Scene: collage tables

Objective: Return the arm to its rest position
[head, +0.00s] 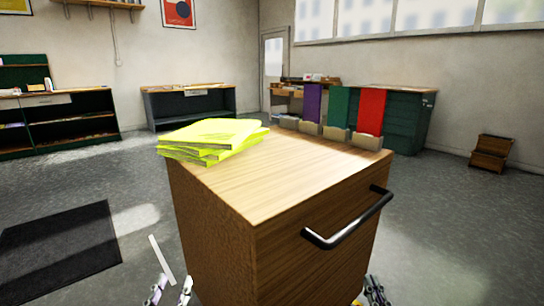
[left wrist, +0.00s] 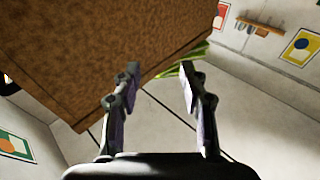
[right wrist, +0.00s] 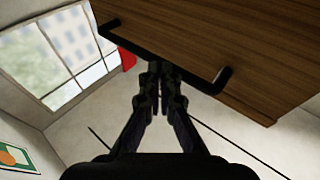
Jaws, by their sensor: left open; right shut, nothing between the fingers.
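My left gripper (head: 170,290) shows at the bottom edge of the head view, low beside the left side of the wooden cabinet (head: 215,220). In the left wrist view (left wrist: 160,82) its fingers are apart with nothing between them. My right gripper (head: 374,290) is at the bottom edge, low in front of the cabinet's drawer side. In the right wrist view (right wrist: 160,72) its fingers are together and empty, close to the black handle (right wrist: 165,62) in the picture. I cannot tell whether they touch it. The handle (head: 350,222) also shows in the head view.
A stack of yellow-green sheets (head: 215,138) lies on the cabinet's far left. Purple (head: 313,103), green (head: 339,107) and red (head: 370,111) upright pieces stand in holders along its back edge. The middle of the top is clear. A dark mat (head: 60,250) lies on the floor at left.

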